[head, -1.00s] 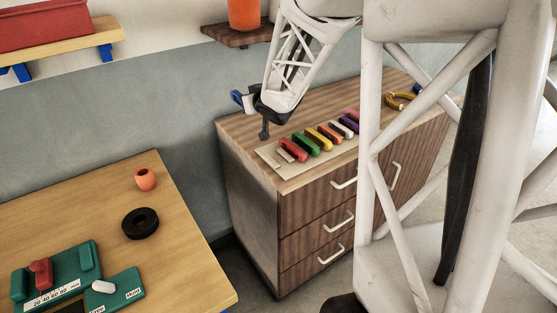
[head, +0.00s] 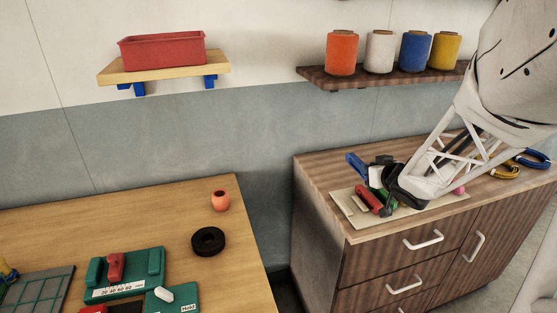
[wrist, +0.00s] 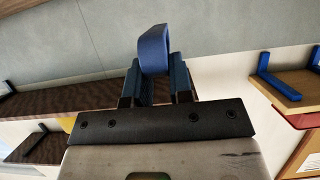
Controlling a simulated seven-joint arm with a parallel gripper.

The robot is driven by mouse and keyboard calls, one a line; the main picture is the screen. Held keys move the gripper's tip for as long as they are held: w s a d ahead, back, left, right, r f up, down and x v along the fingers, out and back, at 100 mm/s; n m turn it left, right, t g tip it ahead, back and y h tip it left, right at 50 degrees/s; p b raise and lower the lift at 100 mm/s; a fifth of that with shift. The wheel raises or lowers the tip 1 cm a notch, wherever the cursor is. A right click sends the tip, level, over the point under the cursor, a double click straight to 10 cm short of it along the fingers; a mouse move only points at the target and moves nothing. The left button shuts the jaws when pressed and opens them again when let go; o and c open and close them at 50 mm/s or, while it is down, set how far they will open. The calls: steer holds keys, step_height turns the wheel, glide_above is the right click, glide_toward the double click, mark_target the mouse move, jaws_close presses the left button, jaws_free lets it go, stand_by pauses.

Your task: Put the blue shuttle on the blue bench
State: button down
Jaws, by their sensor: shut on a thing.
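The blue shuttle (head: 357,164) is held at my gripper (head: 374,178), above the back left part of the wooden cabinet. In the wrist view the blue shuttle (wrist: 153,50) stands up between the two dark fingers of my gripper (wrist: 157,82), which are shut on it. No plainly blue bench shows. The light wood shelf (head: 165,73) on the wall has blue brackets (head: 138,89). It also shows, turned over, at the right of the wrist view (wrist: 300,85).
The shuttle board (head: 352,208) on the cabinet (head: 323,188) carries a red shuttle (head: 368,199); my arm hides most others. A red bin (head: 162,50) fills most of the light shelf. A dark shelf (head: 390,78) holds several yarn cones. A wooden table (head: 110,215) stands left.

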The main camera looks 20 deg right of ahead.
steer(key=shift+f, duration=1.9)
steer(key=shift+f, duration=2.5)
steer(key=shift+f, duration=0.1)
steer(key=shift+f, duration=2.2)
steer(key=shift+f, duration=0.2)
steer(key=c, duration=1)
jaws_free()
